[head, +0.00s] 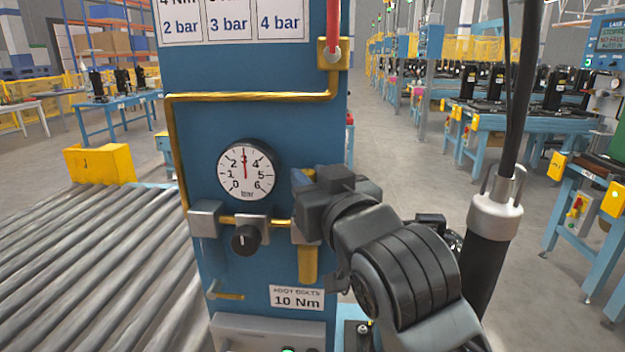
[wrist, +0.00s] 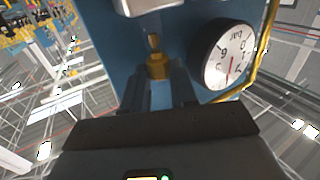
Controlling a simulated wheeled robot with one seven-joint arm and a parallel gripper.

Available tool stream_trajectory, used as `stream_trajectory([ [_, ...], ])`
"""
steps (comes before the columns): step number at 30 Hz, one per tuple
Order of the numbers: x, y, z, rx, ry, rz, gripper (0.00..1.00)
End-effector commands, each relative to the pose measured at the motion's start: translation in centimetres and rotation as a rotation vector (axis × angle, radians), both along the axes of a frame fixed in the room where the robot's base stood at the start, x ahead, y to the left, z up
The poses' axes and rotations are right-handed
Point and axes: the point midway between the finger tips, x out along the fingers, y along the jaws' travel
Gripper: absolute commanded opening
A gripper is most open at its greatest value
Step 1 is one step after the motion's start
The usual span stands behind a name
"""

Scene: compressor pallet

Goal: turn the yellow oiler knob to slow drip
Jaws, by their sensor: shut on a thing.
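The yellow oiler knob (wrist: 158,68) shows in the wrist view between the tips of my two fingers, and my gripper (wrist: 160,88) is shut on it. The amber oiler bowl (head: 308,265) hangs below my gripper. No mark showing the knob's drip setting can be read in either view.
The blue panel (head: 260,120) carries a round pressure gauge (head: 247,169) with its needle near 3, also in the wrist view (wrist: 228,55). A black regulator knob (head: 245,239) sits left of my gripper. A yellow pipe (head: 250,97) runs above. A roller conveyor (head: 90,260) lies left.

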Motion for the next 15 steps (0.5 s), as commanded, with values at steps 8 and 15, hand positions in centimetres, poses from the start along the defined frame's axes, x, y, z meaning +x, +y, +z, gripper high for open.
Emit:
stream_trajectory([
  [8,-0.05,0.09,0.03,0.000,0.001,-0.007,0.00],
  [15,-0.19,0.40,0.10,-0.001,0.002,-0.076,0.00],
])
